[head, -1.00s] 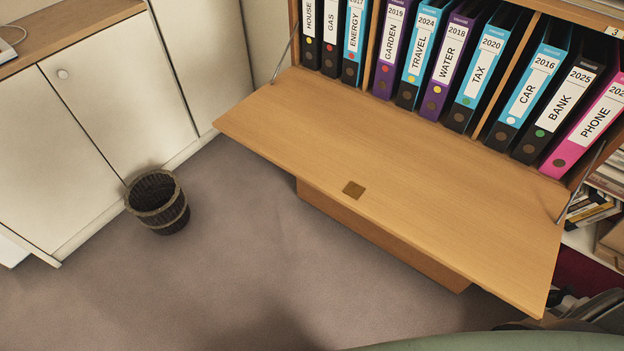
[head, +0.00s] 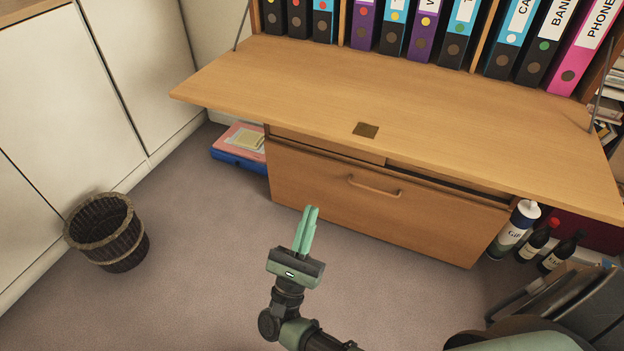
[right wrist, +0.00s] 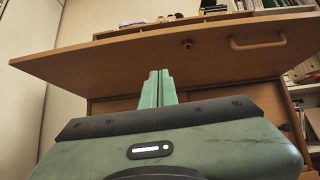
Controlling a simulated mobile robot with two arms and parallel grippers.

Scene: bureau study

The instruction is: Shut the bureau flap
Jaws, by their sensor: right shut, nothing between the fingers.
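The bureau flap (head: 290,85) is a light wood board, folded down and lying open in the head view, with a small dark square plate (head: 366,130) near its front edge. Metal stays hold it at both ends. In the right wrist view the flap (right wrist: 130,52) is seen from below, with a handle (right wrist: 258,42) and a round knob-like fitting on that face. My right gripper (head: 311,208) is shut and empty. It is in front of and lower than the flap's front edge, apart from it, pointing up toward it. My left gripper does not show.
Binders (head: 400,30) stand in compartments behind the flap. A drawer (head: 380,200) with a handle is below it. A basket (head: 105,235) stands on the carpet at left. Bottles (head: 535,242) stand at the lower right. Carpet in front of the drawer is free.

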